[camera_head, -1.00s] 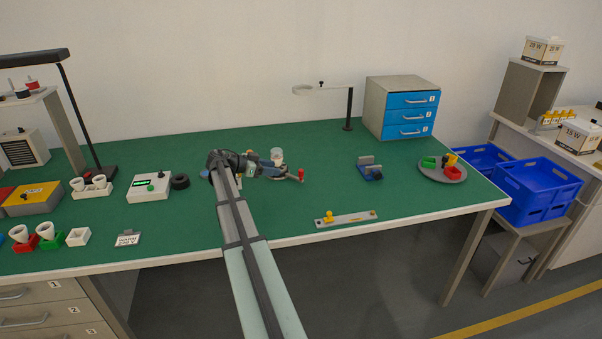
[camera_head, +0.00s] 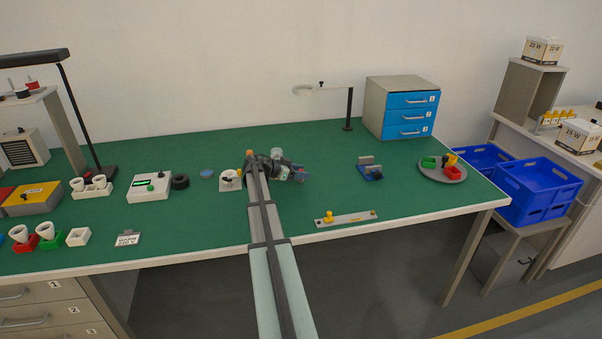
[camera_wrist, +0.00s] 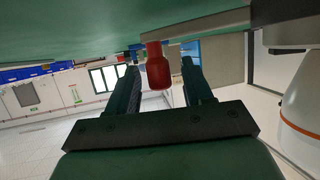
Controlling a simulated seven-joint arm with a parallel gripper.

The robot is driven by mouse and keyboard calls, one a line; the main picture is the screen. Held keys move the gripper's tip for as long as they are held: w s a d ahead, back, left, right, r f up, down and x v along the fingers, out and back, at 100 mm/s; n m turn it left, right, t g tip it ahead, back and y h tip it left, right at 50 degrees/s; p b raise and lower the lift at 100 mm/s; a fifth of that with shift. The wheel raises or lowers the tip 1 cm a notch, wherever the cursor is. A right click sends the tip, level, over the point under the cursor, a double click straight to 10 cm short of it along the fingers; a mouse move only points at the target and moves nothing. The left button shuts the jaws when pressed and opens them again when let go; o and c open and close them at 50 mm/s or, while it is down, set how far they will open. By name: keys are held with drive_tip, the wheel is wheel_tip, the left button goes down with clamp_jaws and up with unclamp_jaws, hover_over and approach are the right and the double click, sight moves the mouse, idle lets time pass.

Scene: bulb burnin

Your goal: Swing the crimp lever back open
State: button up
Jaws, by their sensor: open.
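The crimp lever shows as a red knob (camera_wrist: 157,68) in the wrist view, standing between my two fingers. My gripper (camera_wrist: 160,82) is open, with one dark finger on each side of the knob; I cannot tell whether either finger touches it. In the head view my gripper (camera_head: 302,174) points right, low over the middle of the green bench. It and my arm hide most of the lever and the crimper there. A clear, pale jar-like top (camera_head: 277,152) shows just behind my wrist.
A white block with a round fitting (camera_head: 230,181) and a blue disc (camera_head: 207,174) lie left of my arm. A blue fixture (camera_head: 370,172) stands to the right, and a grey strip with a yellow knob (camera_head: 346,218) lies in front. The bench between is clear.

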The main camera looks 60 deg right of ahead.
drive_tip(key=shift+s+d, duration=0.15)
drive_tip(key=shift+d, duration=0.05)
drive_tip(key=shift+c, duration=0.3)
clamp_jaws()
idle(0.3)
